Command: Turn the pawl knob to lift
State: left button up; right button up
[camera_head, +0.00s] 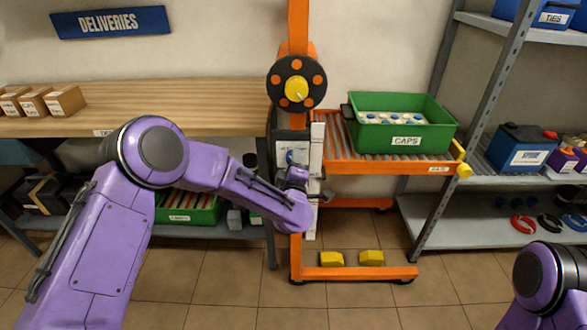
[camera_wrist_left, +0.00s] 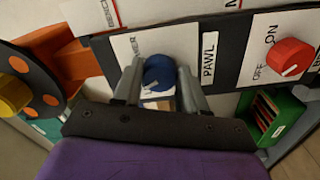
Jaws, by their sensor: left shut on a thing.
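The knob's pointer setting is hard to read. Of my right arm only a purple part shows at the lower right; its gripper is out of view.
A red ON/OFF knob (camera_wrist_left: 289,57) is beside the pawl plate. A black handwheel (camera_head: 297,83) with a yellow hub is above the panel. A green CAPS crate (camera_head: 408,141) stands on the lifter's roller platform (camera_head: 345,158). A wooden bench (camera_head: 190,98) is left, shelving right.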

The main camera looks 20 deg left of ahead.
pick_arm(q)
jog(key=shift+f+n+b, duration=0.1)
jog(key=shift+n+b, duration=0.95)
jog(key=shift+n, duration=0.85)
jog(key=o, duration=1.1)
jog(key=shift+c, duration=0.2)
jog(key=v, duration=1)
jog(key=shift+s+b, duration=0.35)
jog(key=shift+b, duration=0.1)
